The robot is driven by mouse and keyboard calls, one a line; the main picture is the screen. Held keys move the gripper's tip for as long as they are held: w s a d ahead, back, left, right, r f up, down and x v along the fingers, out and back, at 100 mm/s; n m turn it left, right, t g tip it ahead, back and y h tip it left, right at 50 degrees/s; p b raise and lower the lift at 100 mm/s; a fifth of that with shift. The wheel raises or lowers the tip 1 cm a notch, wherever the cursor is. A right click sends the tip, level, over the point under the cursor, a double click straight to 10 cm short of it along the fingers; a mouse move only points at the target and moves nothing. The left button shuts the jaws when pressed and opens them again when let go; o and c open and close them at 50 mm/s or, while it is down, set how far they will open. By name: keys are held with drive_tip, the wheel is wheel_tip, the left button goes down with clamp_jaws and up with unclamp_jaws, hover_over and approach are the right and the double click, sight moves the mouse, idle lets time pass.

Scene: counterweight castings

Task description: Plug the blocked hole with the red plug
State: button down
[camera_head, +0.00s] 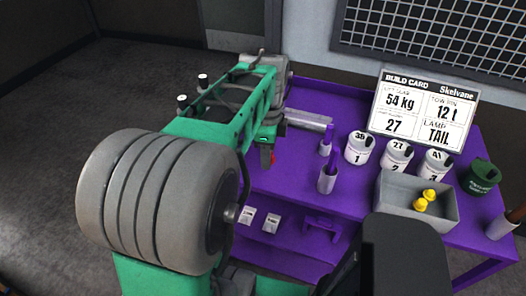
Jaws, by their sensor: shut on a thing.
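My gripper (267,143) is small and partly hidden behind my green arm, over the left part of the purple table. It is shut, with a small red piece (273,157) at its tip that looks like the red plug. Most of that piece is hidden. Three white castings numbered 1 (358,150), 2 (396,157) and 3 (434,166) stand in a row to the right of the gripper, apart from it. Their tops have dark openings and are marked 38, 27 and 41. I cannot tell which hole is blocked.
A grey bin (395,193) holds yellow pieces (424,200). A dark green cup (481,177) stands right of it. Purple upright holders (328,180) stand in front of the castings. A build card (424,108) stands behind.

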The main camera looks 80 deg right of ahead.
drive_tip(key=shift+s+a+r, duration=0.3)
drive_tip(key=shift+a+r, duration=0.05)
drive_tip(key=shift+a, duration=0.35)
drive_tip(key=shift+s+a+r, duration=0.3)
drive_tip(key=shift+a+r, duration=0.05)
drive_tip(key=shift+a, duration=0.35)
